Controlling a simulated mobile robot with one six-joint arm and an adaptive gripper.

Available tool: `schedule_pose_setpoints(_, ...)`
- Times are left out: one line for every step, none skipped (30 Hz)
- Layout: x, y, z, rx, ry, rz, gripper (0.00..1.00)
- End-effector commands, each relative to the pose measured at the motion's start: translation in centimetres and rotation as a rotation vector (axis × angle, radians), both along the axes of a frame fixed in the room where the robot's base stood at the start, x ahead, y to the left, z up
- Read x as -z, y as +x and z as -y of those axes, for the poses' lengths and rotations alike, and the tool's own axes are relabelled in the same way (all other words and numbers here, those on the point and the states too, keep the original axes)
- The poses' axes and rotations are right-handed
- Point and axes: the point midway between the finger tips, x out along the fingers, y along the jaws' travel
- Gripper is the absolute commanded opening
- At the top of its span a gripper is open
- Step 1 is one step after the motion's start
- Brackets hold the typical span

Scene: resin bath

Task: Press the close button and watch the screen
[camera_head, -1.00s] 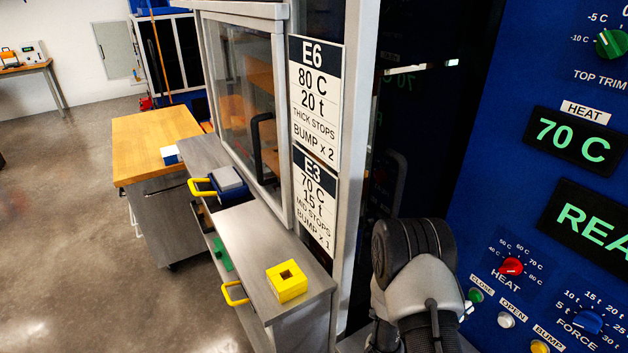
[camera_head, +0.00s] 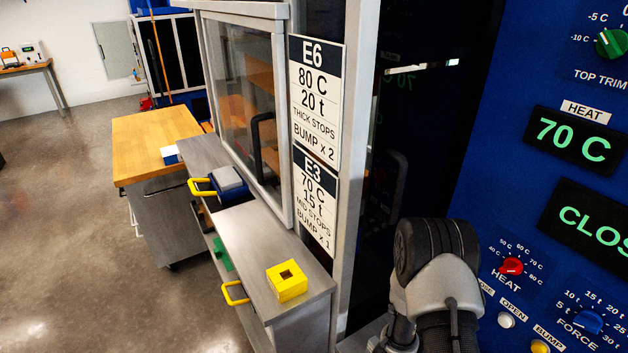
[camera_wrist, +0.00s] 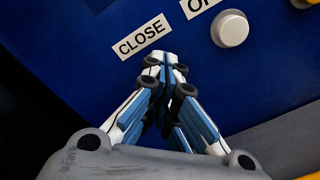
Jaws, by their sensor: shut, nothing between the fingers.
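The CLOSE label (camera_wrist: 142,38) shows on the blue panel in the wrist view. My gripper (camera_wrist: 155,64) is shut and empty, its fingertips just below that label and over the spot under it. The green close button is hidden behind my fingers there, and behind my arm in the head view; I cannot tell whether it is pressed in. The screen (camera_head: 580,228) on the blue panel shows green letters starting "CLOS", cut off by the picture edge.
The white OPEN button (camera_wrist: 230,29) sits right beside the fingers, and the yellow BUMP button (camera_head: 540,346) is further right. The HEAT knob (camera_head: 512,266) and FORCE knob (camera_head: 588,321) are above and right. A heat display (camera_head: 567,140) reads 70 C.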

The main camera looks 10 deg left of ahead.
Motion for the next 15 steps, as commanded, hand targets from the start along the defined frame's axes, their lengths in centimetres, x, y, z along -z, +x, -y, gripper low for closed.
schedule_pose_setpoints(0.0,0.0,0.0,0.0,0.0,0.0,0.0)
schedule_pose_setpoints(0.0,0.0,-0.1,0.0,0.0,0.0,0.0)
schedule_pose_setpoints(0.0,-0.1,-0.2,-0.001,-0.001,0.0,0.0)
schedule_pose_setpoints(0.0,-0.2,-0.3,-0.001,0.0,0.0,0.0)
schedule_pose_setpoints(0.0,-0.3,-0.5,-0.001,-0.001,-0.001,0.0)
schedule_pose_setpoints(0.0,-0.5,-0.9,-0.003,0.0,0.0,0.0)
schedule_pose_setpoints(0.0,-0.7,-1.1,-0.003,0.0,0.0,0.0)
schedule_pose_setpoints(-0.1,-0.9,-1.4,-0.003,0.0,0.0,0.0)
schedule_pose_setpoints(-0.1,-1.2,-1.7,-0.004,-0.001,0.0,0.0)
schedule_pose_setpoints(-0.1,-1.4,-1.9,-0.004,-0.002,-0.001,0.0)
schedule_pose_setpoints(-0.1,-1.6,-2.2,-0.003,-0.001,-0.002,0.0)
schedule_pose_setpoints(0.0,-1.8,-2.5,-0.003,-0.001,-0.001,0.0)
schedule_pose_setpoints(0.0,-2.0,-2.7,-0.004,0.001,0.0,0.0)
schedule_pose_setpoints(0.0,-2.2,-3.0,-0.004,0.001,0.0,0.0)
schedule_pose_setpoints(0.0,-2.4,-3.2,-0.003,-0.001,-0.001,0.0)
